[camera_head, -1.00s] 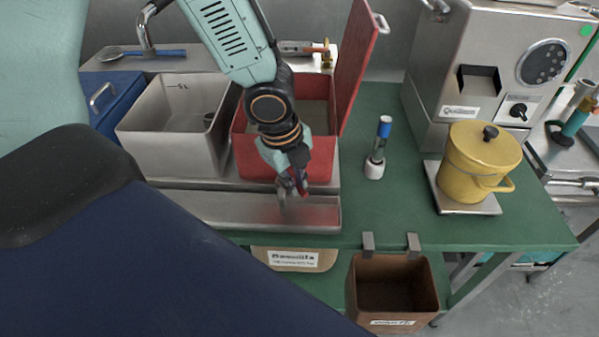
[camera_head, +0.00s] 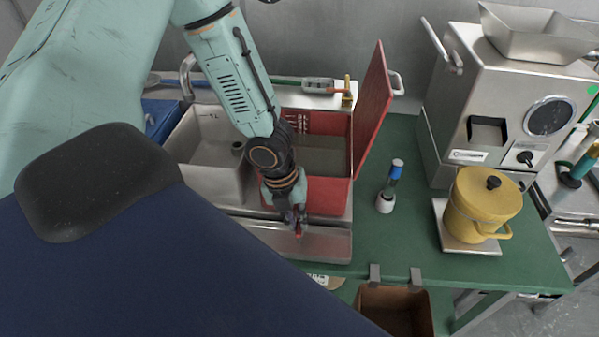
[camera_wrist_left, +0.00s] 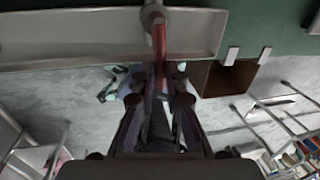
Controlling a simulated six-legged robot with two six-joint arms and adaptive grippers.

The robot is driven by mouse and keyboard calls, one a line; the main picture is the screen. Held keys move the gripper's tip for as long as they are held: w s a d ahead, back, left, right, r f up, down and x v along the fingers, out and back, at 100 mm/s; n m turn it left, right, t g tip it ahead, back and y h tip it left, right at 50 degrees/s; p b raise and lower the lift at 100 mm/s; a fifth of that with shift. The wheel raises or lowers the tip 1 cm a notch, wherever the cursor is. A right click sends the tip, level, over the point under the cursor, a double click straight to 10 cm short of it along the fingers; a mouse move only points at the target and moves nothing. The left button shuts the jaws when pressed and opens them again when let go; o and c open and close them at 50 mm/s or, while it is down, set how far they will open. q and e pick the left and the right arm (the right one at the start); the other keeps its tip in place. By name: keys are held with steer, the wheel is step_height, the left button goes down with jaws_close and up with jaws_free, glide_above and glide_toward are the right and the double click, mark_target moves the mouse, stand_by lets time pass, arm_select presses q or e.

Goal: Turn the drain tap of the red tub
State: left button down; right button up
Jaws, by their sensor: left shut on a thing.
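The red tub (camera_head: 330,196) stands open on the green bench, its red lid (camera_head: 374,108) raised at its right side. Its drain tap (camera_wrist_left: 159,42) shows in the left wrist view as a grey body with a red handle pointing between my fingers. My left gripper (camera_head: 298,228) is at the tub's front, above the metal trough, and is shut on the red handle. It also shows in the left wrist view (camera_wrist_left: 159,97). In the head view the gripper hides most of the tap. My right gripper is not in view.
A grey tub (camera_head: 212,165) stands left of the red one. The metal trough (camera_head: 325,243) runs below the tap. A blue-topped tool (camera_head: 390,185), a yellow pot (camera_head: 482,207) and a steel machine (camera_head: 500,110) stand to the right. A brown bin (camera_head: 395,308) hangs at the front.

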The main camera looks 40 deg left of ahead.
arm_select(q)
steer(key=shift+s+a+m+p, duration=0.1)
steer(key=shift+s+m+p, duration=0.15)
steer(key=shift+m+p, duration=0.25)
steer(key=shift+f, duration=0.1)
steer(key=c, duration=1.8)
jaws_free()
steer(key=o, duration=0.4)
steer(key=shift+w, duration=0.2)
steer(key=shift+o, duration=0.2)
step_height(320, 180, up, 12)
steer(key=s+a, duration=0.1)
steer(key=a, duration=0.1)
steer(key=shift+s, duration=0.15)
steer(key=shift+f, duration=0.1)
